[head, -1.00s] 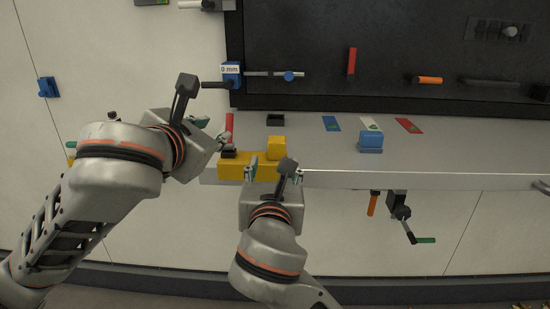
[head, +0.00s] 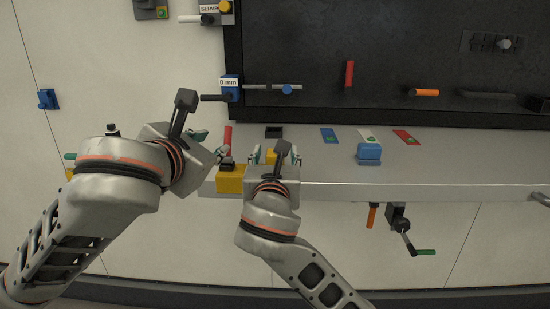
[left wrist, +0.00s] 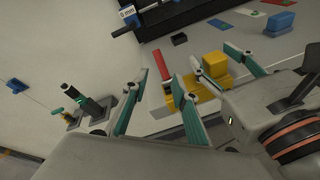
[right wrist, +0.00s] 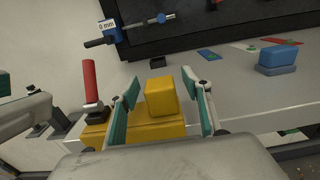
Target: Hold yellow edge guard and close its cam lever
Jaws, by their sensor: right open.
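The yellow edge guard (head: 230,180) sits at the left end of the grey ledge's front edge. Its red cam lever (head: 228,137) stands upright on a small black mount; it also shows in the right wrist view (right wrist: 90,82). A raised yellow block (right wrist: 161,96) is on the guard's right part. My right gripper (right wrist: 166,100) is open, with one finger on each side of this block and visible gaps to it. My left gripper (left wrist: 157,92) is open and empty, its fingers pointing toward the red lever beyond them. My right gripper partly hides the guard in the head view.
A blue block (head: 369,153) and several coloured tags are on the ledge (head: 460,168) to the right. A small black block (head: 273,132) lies behind the guard. A crank with a green handle (head: 425,252) hangs below the ledge. A dark panel rises behind.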

